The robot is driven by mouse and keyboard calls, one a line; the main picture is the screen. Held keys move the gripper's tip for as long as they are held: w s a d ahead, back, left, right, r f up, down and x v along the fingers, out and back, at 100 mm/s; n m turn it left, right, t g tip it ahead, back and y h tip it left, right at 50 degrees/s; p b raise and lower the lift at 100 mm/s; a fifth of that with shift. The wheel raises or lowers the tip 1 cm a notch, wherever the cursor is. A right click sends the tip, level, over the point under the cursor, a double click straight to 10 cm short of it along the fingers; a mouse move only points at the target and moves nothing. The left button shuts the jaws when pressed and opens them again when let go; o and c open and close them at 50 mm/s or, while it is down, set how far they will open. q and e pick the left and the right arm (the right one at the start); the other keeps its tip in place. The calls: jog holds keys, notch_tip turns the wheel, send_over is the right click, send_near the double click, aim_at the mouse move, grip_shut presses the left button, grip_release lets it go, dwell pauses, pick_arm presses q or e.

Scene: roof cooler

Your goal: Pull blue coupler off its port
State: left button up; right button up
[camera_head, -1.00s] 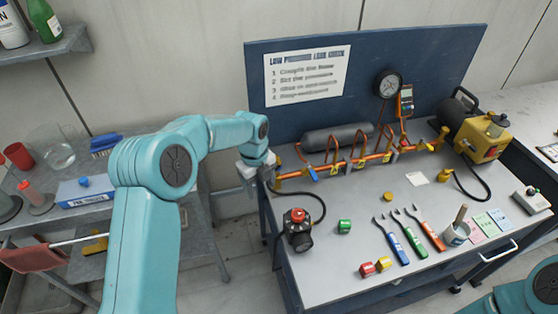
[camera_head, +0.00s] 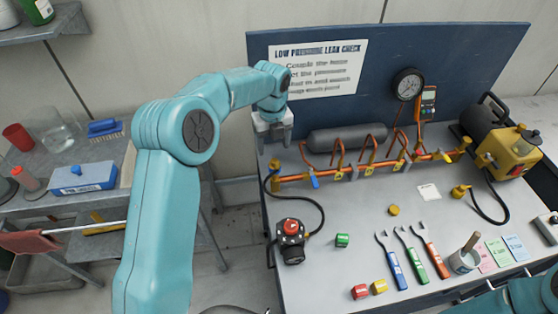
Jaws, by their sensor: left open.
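A copper manifold (camera_head: 345,171) with brass fittings runs along the back of the workbench. A small blue part (camera_head: 314,181) sits on its left portion; I cannot tell whether it is the blue coupler or a valve handle. No other blue coupler is clearly visible. My left gripper (camera_head: 273,142) is open, with its jaws pointing down. It shows above the manifold's left end and the brass fitting (camera_head: 275,164) there, with nothing seen between the jaws. My right gripper is out of view; only part of my right arm shows at the lower right.
A black regulator with a red knob (camera_head: 291,241) and hose stands at the front left of the bench (camera_head: 330,268). Green, red and yellow blocks and several forked tools lie nearby. A yellow pump (camera_head: 507,152) stands right. The upright blue board (camera_head: 440,55) closes the back.

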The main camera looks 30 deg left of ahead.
aim_at(274, 160)
pick_arm(q)
jog(key=shift+w+d+f, duration=0.15)
jog(key=shift+w+d, duration=0.15)
jog(key=shift+w, duration=0.1)
jog(key=shift+w+f, duration=0.15)
jog(key=shift+w, duration=0.1)
jog(key=shift+s+a, duration=0.1)
jog(key=shift+a, duration=0.1)
jog(key=shift+s+a, duration=0.2)
jog(key=shift+s, duration=0.15)
jog(key=shift+s+r, duration=0.2)
jog(key=shift+s, duration=0.1)
jog(key=shift+d+f, duration=0.15)
jog(key=shift+d, duration=0.05)
jog(key=f+b, duration=0.4)
jog(key=f, duration=0.1)
jog(key=w+f+b, duration=0.1)
jog(key=f+b, duration=0.1)
jog(key=f, duration=0.1)
jog(key=shift+f, duration=0.2)
jog(key=shift+s+a+f, duration=0.1)
jog(key=shift+s+f, duration=0.05)
jog(key=shift+f, duration=0.1)
jog(key=shift+s, duration=0.2)
jog(key=shift+w, duration=0.15)
jog(key=shift+w+f, duration=0.1)
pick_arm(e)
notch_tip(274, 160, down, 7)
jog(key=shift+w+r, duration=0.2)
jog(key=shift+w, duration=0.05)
